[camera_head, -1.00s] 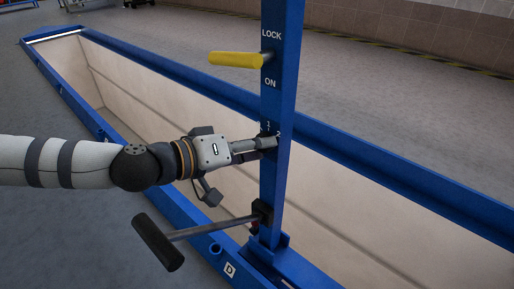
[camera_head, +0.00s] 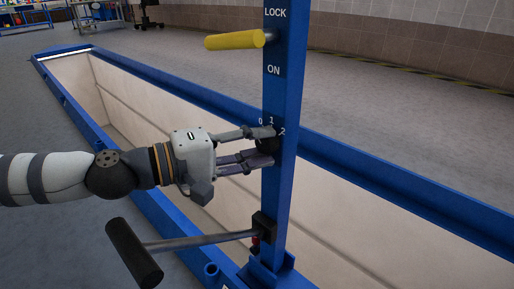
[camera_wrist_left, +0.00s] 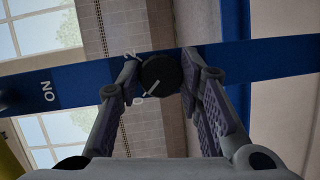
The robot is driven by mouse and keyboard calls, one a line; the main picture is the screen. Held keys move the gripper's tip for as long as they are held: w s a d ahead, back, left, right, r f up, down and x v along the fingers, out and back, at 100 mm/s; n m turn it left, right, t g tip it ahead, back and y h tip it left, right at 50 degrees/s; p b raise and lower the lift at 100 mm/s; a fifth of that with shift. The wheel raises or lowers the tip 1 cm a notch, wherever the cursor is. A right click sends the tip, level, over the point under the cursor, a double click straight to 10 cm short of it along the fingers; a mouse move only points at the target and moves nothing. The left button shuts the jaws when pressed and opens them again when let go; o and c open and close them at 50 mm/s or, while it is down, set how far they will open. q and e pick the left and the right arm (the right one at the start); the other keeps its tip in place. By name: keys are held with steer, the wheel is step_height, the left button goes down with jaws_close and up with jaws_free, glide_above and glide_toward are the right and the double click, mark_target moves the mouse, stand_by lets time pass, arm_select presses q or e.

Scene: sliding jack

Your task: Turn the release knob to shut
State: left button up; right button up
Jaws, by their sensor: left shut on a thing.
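The release knob (camera_head: 266,143) is a black round knob on the blue post (camera_head: 281,90), below the marks 0, 1 and 2. In the left wrist view the knob (camera_wrist_left: 160,75) has a white line slanting down-left towards the 0. My left gripper (camera_head: 268,147) is shut on the knob, with one finger above it and one below in the head view. In the left wrist view its fingers stand on either side of the knob, and one finger covers part of the marks. My right gripper is not in view.
A yellow handle (camera_head: 235,41) sticks out left from the post between LOCK and ON. A black-gripped lever (camera_head: 135,253) with a metal rod sticks out below my left gripper. The blue-framed pit (camera_head: 372,156) runs behind the post.

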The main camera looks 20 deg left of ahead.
mark_target(279, 88)
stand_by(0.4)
arm_select(q)
steer(key=o, duration=1.2)
steer(key=shift+c, duration=0.2)
steer(key=o, duration=0.4)
steer(key=r, duration=0.6)
steer(key=shift+w+d+r, duration=0.1)
steer(key=shift+w+r, duration=0.15)
steer(key=shift+s+r, duration=0.25)
steer(key=shift+r, duration=0.35)
steer(key=shift+s+r, duration=0.2)
steer(key=shift+r, duration=0.4)
steer(key=c, duration=0.4)
steer(key=shift+w+r, duration=0.1)
steer(key=shift+r, duration=0.45)
